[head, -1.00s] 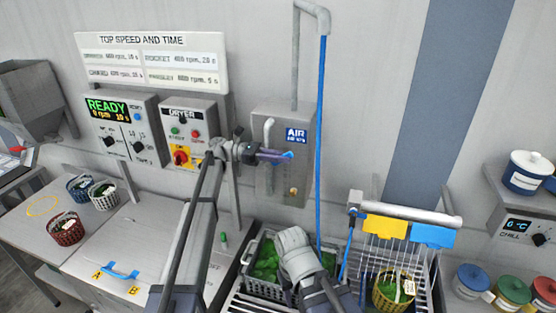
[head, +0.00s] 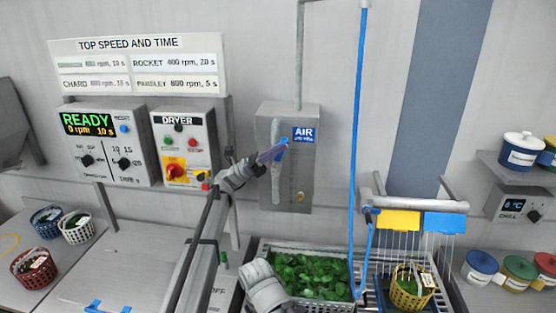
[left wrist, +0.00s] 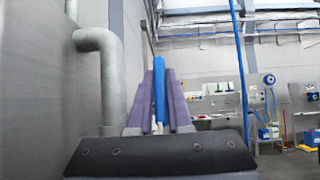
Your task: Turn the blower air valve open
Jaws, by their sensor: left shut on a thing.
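The blower air valve is on a grey wall panel (head: 309,165) with a blue AIR sign (head: 303,135). Its blue lever (left wrist: 159,88) stands upright between the purple fingers in the left wrist view. My left gripper (head: 277,152) is shut on this lever in front of the panel, and a bit of blue shows at its fingertips in the head view. The fingers hide most of the lever there, so how far it is turned is hard to tell. My right gripper is not in view.
A grey pipe (head: 299,60) rises from the panel, and a blue hose (head: 357,130) hangs to its right. The dryer box (head: 183,145) is left of the panel. Below are a crate of greens (head: 303,272) and a rack with a yellow basket (head: 410,290).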

